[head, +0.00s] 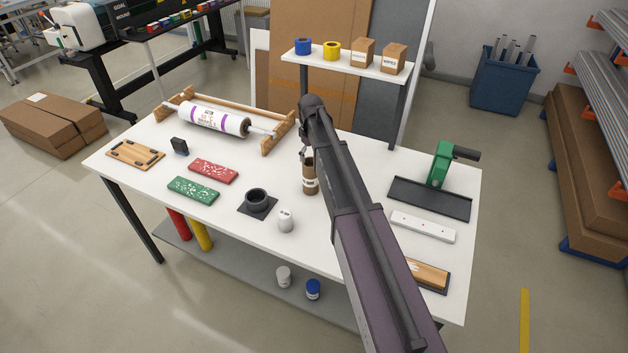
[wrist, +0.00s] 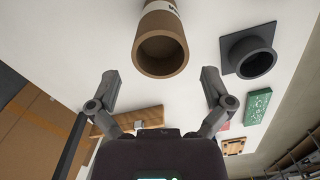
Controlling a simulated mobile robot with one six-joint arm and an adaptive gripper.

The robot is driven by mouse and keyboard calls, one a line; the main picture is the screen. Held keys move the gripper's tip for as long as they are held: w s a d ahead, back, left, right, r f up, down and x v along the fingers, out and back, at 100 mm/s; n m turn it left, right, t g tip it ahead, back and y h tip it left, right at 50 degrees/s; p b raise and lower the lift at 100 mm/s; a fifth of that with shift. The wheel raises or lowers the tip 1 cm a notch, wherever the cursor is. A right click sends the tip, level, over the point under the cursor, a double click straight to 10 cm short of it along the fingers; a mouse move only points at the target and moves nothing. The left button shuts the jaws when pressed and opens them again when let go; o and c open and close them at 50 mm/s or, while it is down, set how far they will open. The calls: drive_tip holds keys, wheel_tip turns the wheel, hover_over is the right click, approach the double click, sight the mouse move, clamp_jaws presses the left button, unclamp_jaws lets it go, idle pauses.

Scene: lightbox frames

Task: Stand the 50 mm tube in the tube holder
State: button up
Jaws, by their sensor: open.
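The brown cardboard tube (head: 310,180) appears upright on the white table, with a pale label round it. In the wrist view its hollow end (wrist: 160,62) faces the camera, just beyond and between the spread fingers. My gripper (wrist: 161,80) is open and empty, with clear gaps to the tube on both sides. In the head view my gripper (head: 305,154) is mostly hidden by my arm, at the tube's top. The tube holder, a black ring on a square base (head: 257,202), is left of the tube and empty. It also shows in the wrist view (wrist: 250,54).
A white jar (head: 286,221) stands close to the holder and tube. Red (head: 213,171) and green (head: 194,190) plates lie to the left. A film roll on a wooden rack (head: 214,120) stands behind. A green press (head: 440,163) is at right, near a white bar (head: 422,226).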

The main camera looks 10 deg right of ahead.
sight(311, 165)
drive_tip(key=shift+f+b, duration=2.2)
drive_tip(key=shift+f, duration=0.15)
drive_tip(key=shift+c, duration=0.2)
drive_tip(key=c, duration=1)
